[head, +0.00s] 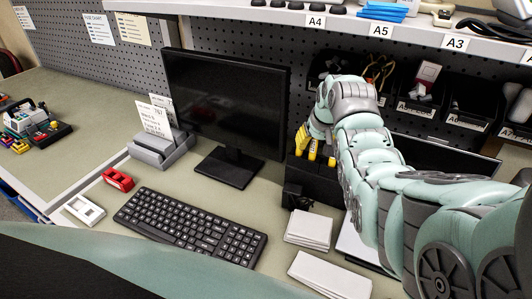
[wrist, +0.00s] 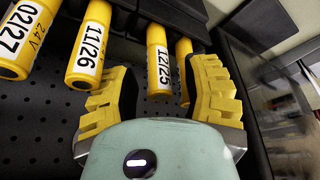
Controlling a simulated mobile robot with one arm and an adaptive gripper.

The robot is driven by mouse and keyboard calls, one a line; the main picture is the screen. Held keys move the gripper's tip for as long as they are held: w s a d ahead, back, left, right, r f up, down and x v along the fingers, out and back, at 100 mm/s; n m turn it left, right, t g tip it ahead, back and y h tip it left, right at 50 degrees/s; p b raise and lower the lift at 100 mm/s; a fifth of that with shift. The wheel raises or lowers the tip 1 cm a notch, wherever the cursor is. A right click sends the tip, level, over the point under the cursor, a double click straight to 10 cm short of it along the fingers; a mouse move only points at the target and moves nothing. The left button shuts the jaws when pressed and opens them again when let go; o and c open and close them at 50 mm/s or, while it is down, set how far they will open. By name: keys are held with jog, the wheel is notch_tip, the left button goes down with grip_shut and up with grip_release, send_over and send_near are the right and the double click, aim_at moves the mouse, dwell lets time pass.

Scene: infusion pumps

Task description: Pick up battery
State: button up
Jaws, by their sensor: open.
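Several yellow cylindrical batteries hang in a row from a black holder in the wrist view. Their white labels read 02/27 (wrist: 25,35), 11/26 (wrist: 89,45) and 12/25 (wrist: 160,68); another battery (wrist: 185,70) at the right shows no readable label. My gripper (wrist: 162,72) is open, with its ridged yellow fingers on either side of the 12/25 battery and the battery beside it. I cannot tell whether a finger touches them. In the head view my gripper (head: 314,142) is over the black holder (head: 312,180), and its arm hides part of the holder.
A monitor (head: 225,105) stands left of my gripper, with a keyboard (head: 190,225) in front. White boxes (head: 309,229) lie near the holder. A shelf (head: 350,28) runs above, with black bins (head: 475,100) behind my arm. A dark panel (wrist: 250,100) is close at right in the wrist view.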

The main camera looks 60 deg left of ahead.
jog(key=c, duration=0.7)
grip_shut()
jog(key=shift+w, duration=0.1)
